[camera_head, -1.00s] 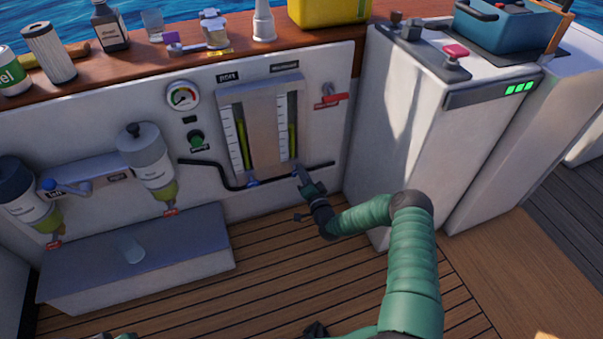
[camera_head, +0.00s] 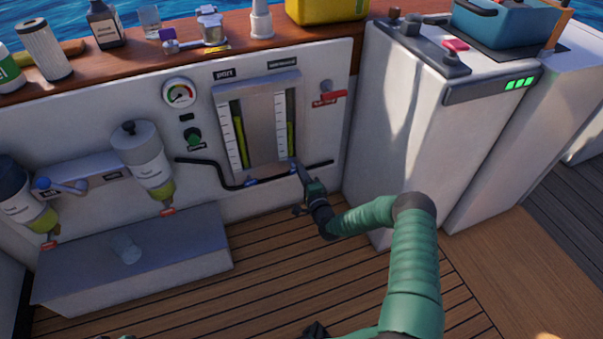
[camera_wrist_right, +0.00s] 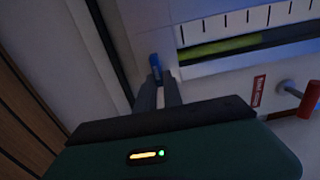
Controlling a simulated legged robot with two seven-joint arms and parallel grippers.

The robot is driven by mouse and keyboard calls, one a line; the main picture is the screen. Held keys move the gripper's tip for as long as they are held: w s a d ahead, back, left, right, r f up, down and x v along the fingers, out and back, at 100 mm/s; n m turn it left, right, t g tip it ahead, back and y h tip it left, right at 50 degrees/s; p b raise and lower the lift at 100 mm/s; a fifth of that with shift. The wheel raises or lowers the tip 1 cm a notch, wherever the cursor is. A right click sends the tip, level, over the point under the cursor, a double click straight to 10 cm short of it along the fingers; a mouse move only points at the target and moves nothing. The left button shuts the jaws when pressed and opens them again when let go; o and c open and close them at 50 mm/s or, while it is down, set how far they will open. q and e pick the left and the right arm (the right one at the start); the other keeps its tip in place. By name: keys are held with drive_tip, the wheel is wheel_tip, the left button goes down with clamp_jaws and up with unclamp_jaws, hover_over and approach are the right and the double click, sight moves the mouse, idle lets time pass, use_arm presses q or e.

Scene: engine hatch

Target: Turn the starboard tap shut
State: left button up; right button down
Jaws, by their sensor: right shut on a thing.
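The starboard sight tube (camera_head: 291,122) stands on the right of the gauge panel, with yellow-green fluid in it. At its foot is the starboard tap, mostly hidden by my gripper in the head view; its blue handle (camera_wrist_right: 155,67) shows in the wrist view. My right gripper (camera_head: 297,168) is at the tap, its two dark fingers (camera_wrist_right: 158,90) closed on the blue handle. The port tap (camera_head: 250,183) is a blue handle at the foot of the port tube (camera_head: 239,135).
A black hose (camera_head: 205,164) runs along the panel's lower edge. A red-handled valve (camera_head: 328,97) is right of the gauge and shows in the wrist view (camera_wrist_right: 300,100). A white cabinet (camera_head: 405,140) stands close on the right. Filter bottles (camera_head: 143,160) hang on the left.

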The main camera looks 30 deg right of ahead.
drive_tip(key=shift+s+d+f, duration=0.15)
drive_tip(key=shift+d+f, duration=0.05)
drive_tip(key=shift+d, duration=0.1)
drive_tip(key=c, duration=1.5)
unclamp_jaws()
drive_tip(key=shift+a, duration=0.15)
drive_tip(key=p+v, duration=0.8)
drive_tip(key=v, duration=0.8)
drive_tip(key=shift+s+a, duration=0.2)
drive_tip(key=shift+s, duration=0.15)
